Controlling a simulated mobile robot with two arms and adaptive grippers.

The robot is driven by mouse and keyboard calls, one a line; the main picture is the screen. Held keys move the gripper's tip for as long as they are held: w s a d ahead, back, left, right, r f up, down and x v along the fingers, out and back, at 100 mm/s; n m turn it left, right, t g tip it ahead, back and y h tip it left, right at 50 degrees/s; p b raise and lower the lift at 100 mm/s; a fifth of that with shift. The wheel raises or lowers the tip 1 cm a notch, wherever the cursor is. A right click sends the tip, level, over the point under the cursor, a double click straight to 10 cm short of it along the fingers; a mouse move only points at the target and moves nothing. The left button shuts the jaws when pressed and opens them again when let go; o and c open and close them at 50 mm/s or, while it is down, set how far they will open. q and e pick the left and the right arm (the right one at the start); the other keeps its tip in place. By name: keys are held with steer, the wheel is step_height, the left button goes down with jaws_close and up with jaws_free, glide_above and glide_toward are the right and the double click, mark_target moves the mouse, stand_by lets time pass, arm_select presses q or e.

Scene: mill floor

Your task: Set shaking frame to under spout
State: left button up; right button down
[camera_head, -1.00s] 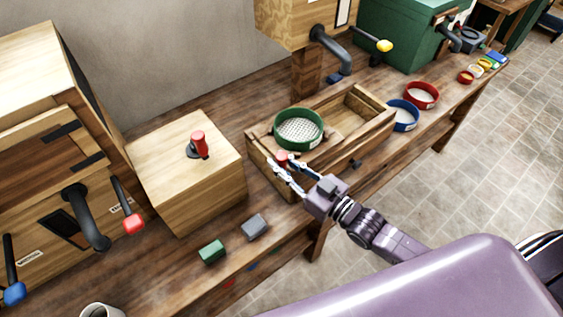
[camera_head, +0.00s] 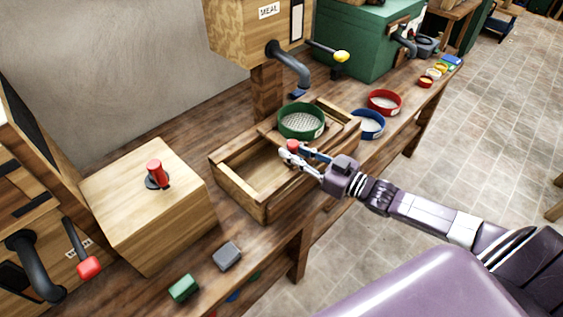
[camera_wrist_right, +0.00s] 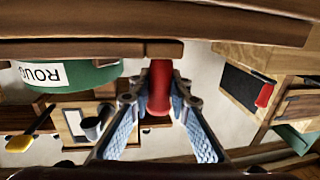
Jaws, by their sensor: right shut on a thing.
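The shaking frame is a wooden slide (camera_head: 268,128) in an open wooden trough (camera_head: 238,187). It carries a round green-rimmed sieve (camera_head: 301,120) and has a red knob at its front. The sieve is at the trough's right part, just below the grey spout (camera_head: 291,63) in the head view. My right gripper (camera_head: 291,152) is shut on the red knob, which also shows between the fingers in the right wrist view (camera_wrist_right: 160,88). That view shows the green sieve (camera_wrist_right: 100,72) with part of a label. My left gripper is not in view.
The spout comes from a wooden meal box (camera_head: 240,35) with a yellow-tipped lever (camera_head: 341,56). Blue (camera_head: 369,125) and red (camera_head: 384,101) sieves stand right of the trough. A wooden block with a red handle (camera_head: 155,173) stands left. Small green (camera_head: 184,288) and grey (camera_head: 227,256) blocks lie in front.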

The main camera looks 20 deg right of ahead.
steer(key=shift+w+d, duration=0.15)
steer(key=shift+d, duration=0.15)
steer(key=shift+d+r, duration=0.1)
steer(key=c, duration=1.8)
jaws_free()
steer(key=shift+d, duration=0.1)
steer(key=shift+o, duration=0.2)
steer(key=shift+s, duration=0.3)
steer(key=v, duration=1.1)
steer(key=shift+d, duration=0.2)
steer(key=shift+s, duration=0.15)
